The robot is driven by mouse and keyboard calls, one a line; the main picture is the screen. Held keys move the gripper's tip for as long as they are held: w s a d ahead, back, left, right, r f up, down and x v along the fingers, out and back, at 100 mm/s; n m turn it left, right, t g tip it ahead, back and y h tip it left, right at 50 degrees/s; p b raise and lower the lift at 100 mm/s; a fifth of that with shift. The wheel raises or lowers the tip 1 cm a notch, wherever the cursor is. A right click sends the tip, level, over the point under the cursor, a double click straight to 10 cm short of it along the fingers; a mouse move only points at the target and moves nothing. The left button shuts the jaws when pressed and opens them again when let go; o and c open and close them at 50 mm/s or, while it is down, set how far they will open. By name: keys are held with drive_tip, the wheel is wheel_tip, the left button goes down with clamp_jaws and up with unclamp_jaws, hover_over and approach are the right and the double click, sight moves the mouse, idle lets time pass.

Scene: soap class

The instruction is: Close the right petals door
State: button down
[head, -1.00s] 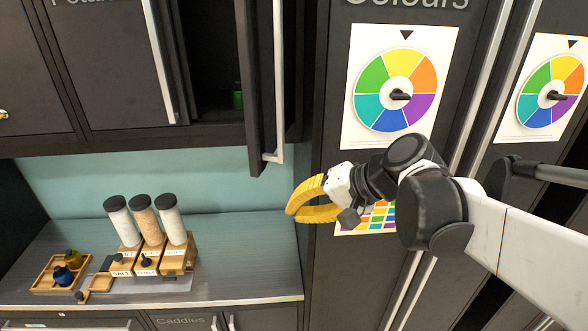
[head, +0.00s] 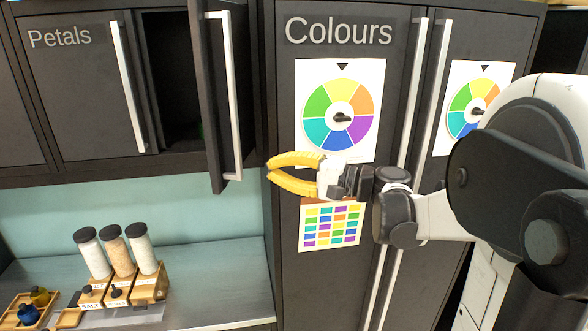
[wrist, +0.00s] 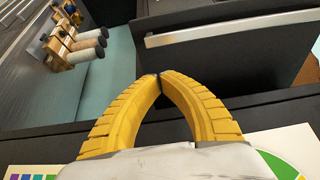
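The right petals door (head: 212,95) is a dark panel with a long pale vertical handle (head: 237,110). It stands swung out from the wall cabinet, leaving a dark opening (head: 168,80). The door also shows in the wrist view (wrist: 235,60), with its handle (wrist: 215,30) across the top. My gripper (head: 268,171) has two yellow curved fingers. It is just right of the handle's lower end, in front of the colours cupboard. In the wrist view, the fingertips (wrist: 160,76) meet with nothing between them. No contact with the door is visible.
The left petals door (head: 75,90) is closed. The tall colours cupboard (head: 285,215) with a colour wheel chart (head: 340,115) stands right of the wall cabinet. Jars (head: 115,250) in wooden holders stand on the grey counter (head: 225,285) below. A teal wall shows behind.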

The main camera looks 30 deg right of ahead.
drive_tip(key=a, duration=0.3)
drive_tip(key=a+p, duration=0.1)
drive_tip(key=shift+w+a, duration=0.25)
drive_tip(key=shift+w, duration=0.15)
